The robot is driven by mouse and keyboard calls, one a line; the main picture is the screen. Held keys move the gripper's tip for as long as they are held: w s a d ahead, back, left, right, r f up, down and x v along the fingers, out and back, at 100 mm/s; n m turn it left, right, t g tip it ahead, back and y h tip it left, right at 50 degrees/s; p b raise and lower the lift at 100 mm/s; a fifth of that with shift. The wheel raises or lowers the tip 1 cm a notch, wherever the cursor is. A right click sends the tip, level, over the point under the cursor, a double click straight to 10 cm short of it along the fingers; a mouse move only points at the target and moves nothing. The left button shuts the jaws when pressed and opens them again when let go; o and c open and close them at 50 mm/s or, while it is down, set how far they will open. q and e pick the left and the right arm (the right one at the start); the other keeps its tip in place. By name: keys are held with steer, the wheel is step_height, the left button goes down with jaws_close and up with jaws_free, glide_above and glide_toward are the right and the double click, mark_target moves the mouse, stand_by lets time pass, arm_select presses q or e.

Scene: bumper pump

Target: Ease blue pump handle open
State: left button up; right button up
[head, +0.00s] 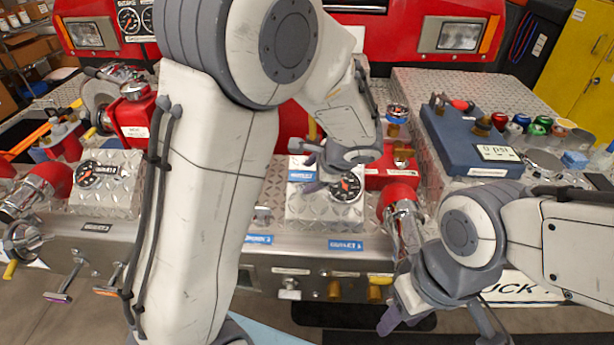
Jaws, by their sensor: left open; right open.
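My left arm reaches up and over the panel, and its open gripper (314,168) is beside the middle gauge (346,187) and a small blue label (301,176). I cannot tell whether it touches them. My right gripper (440,322) is open and low at the right, in front of the panel edge near a chrome and red outlet fitting (404,215). I cannot clearly make out a blue pump handle. Blue labels (345,245) mark the middle of the panel front, and my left arm hides the part to their left.
The steel bumper panel (310,252) runs across the view. At left are another gauge (88,174), a red and chrome fitting (45,185) and pull handles (62,285). A blue box (465,150) stands at right on diamond plate. Red truck bodywork is behind.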

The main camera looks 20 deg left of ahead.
mark_target(304, 176)
arm_select(q)
steer(key=v, duration=0.7)
steer(key=shift+s+d+r, duration=0.15)
steer(key=shift+d+r, duration=0.05)
steer(key=shift+r, duration=0.15)
steer(key=shift+p, duration=0.4)
stand_by(2.4)
steer(key=p+x, duration=0.4)
steer(key=x, duration=0.1)
steer(key=p+x, duration=0.5)
steer(key=shift+s+a+f, duration=0.1)
steer(key=shift+a+f, duration=0.05)
steer(key=shift+a, duration=0.45)
jaws_close()
stand_by(1.2)
